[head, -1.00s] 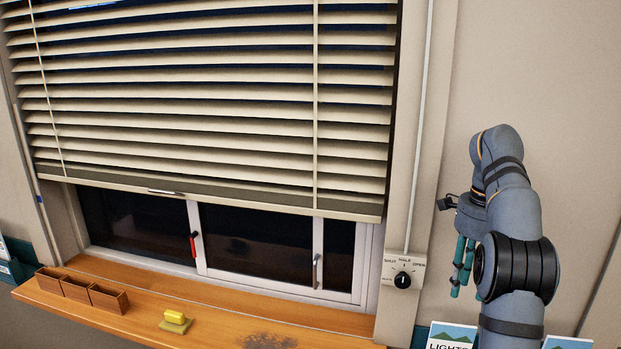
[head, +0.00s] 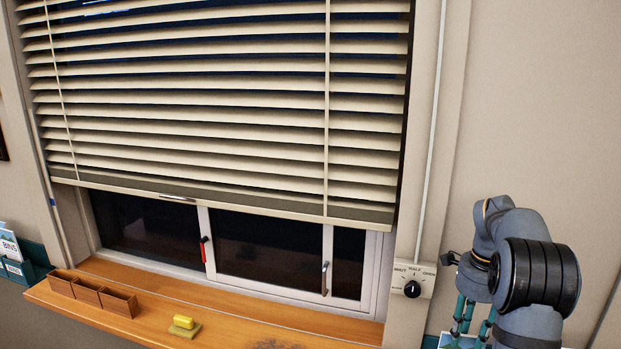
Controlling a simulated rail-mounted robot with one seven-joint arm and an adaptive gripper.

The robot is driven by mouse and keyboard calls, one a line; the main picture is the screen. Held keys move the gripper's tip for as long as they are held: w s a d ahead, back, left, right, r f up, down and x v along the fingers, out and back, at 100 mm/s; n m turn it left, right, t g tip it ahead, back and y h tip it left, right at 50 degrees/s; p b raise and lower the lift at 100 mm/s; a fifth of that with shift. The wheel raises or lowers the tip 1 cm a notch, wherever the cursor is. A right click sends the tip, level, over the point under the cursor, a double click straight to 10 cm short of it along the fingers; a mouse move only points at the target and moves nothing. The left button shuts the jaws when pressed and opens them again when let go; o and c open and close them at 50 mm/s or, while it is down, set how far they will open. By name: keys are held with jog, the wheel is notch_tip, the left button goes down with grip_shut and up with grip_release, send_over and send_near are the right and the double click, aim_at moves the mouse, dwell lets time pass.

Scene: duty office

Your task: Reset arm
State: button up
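My gripper (head: 472,318) shows at the lower right, with teal fingers pointing down. It is in front of the wall, to the right of the window and just right of and below a dial (head: 412,289). Nothing shows between the fingers, and a gap is visible between them. Their tips are near the bottom of the picture, in front of a teal-edged card rack, so the ends are hard to make out. My arm is folded at the right side.
A slatted blind (head: 230,110) covers most of the window; dark glass (head: 265,245) shows below it. The right wall is bare.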

jog(key=shift+s+r, duration=0.1)
jog(key=shift+r, duration=0.25)
jog(key=shift+f, duration=0.1)
jog(key=shift+f+b, duration=0.65)
jog(key=shift+b, duration=0.1)
notch_tip(320, 180, up, 14)
jog(key=p, duration=1.3)
jog(key=s+a+f+n+b, duration=0.8)
jog(key=a+f+n+b, duration=0.1)
jog(key=a+n, duration=0.3)
jog(key=shift+s+a+b, duration=0.2)
jog(key=shift+a+b, duration=0.15)
jog(key=shift+b, duration=0.2)
